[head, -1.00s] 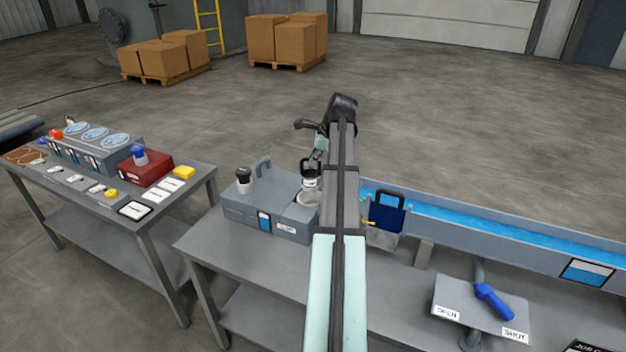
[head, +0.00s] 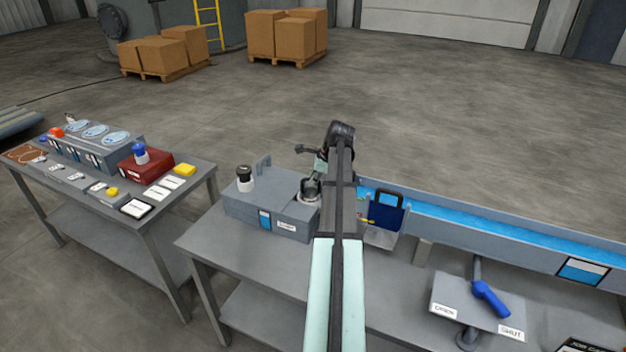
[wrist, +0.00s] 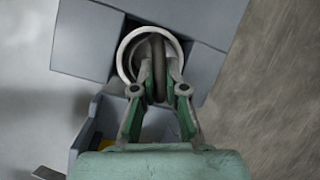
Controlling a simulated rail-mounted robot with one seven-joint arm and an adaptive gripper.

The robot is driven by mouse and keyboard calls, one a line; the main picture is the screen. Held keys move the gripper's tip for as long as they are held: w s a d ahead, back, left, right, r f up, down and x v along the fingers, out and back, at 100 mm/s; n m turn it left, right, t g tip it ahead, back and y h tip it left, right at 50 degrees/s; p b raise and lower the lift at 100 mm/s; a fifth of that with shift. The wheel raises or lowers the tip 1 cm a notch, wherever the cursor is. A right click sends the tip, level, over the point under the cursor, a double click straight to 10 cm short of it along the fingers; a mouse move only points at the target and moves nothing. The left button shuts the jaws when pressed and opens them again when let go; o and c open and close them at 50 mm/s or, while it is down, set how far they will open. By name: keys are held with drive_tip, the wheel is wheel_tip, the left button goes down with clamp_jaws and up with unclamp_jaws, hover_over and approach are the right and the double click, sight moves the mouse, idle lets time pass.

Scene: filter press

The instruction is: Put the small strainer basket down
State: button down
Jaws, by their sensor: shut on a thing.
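The small strainer basket (wrist: 127,55) shows in the wrist view as a pale round rim with a dark upright handle. It sits at a round opening in the end of a grey housing (head: 262,216); how deep it is in cannot be told. My gripper (wrist: 158,75) is shut on the basket's handle, right above the rim. In the head view the basket (head: 311,195) is at the housing's right end, partly hidden by my gripper and arm.
A black-and-white knob (head: 244,178) stands on the housing's left part. A grey holder with a blue plate (head: 386,216) is to the right, beside a blue-filled trough (head: 480,225). A blue-handled lever (head: 491,299) is at the front right. The bench front (head: 262,262) is clear.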

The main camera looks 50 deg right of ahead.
drive_tip(key=shift+f, duration=0.25)
drive_tip(key=c, duration=1.2)
unclamp_jaws()
drive_tip(key=shift+s+r, duration=0.1)
drive_tip(key=shift+r, duration=0.35)
drive_tip(key=b+v, duration=0.2)
drive_tip(key=v, duration=0.9)
drive_tip(key=shift+r, duration=0.3)
drive_tip(key=shift+s, duration=0.1)
drive_tip(key=o, duration=1.2)
